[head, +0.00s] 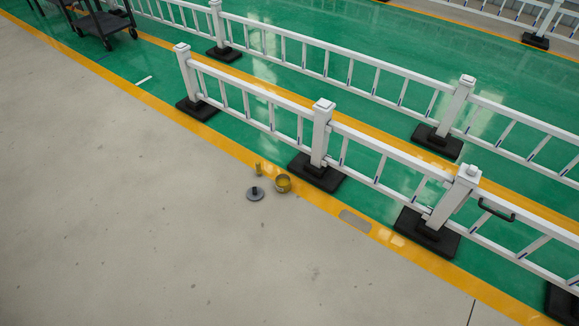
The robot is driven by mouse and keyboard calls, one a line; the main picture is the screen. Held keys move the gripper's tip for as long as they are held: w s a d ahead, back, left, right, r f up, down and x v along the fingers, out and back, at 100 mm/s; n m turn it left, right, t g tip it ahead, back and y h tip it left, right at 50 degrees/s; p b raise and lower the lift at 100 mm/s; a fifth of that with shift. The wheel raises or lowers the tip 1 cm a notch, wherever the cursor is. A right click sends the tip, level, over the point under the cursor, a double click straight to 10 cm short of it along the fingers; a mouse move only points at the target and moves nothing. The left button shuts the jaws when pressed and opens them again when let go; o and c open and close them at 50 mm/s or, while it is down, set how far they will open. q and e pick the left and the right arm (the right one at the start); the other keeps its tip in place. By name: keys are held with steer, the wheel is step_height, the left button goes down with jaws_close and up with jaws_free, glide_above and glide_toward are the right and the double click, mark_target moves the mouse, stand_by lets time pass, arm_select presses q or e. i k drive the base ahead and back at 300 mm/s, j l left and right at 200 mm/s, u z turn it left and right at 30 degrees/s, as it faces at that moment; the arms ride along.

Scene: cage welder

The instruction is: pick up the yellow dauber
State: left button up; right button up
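A small, upright yellow object (258,169), which looks like the yellow dauber, stands on the floor near the inner edge of the yellow line. It is too small in the head view for its details to be clear. Right of it is a yellow round pot or can (283,184) with a dark inside. In front of it a grey disc with a dark knob (255,194) lies on the concrete. The three things are close together. Neither of my grippers is in view.
White railings (250,92) on black bases (316,173) run diagonally behind the objects. A dark cart (103,25) stands at the top left. A grey plate (355,220) lies on the yellow line. The grey concrete floor (130,210) in front is clear.

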mark_target(259, 171)
steer(key=i+j+z, duration=0.65)
steer(key=j+z, duration=0.25)
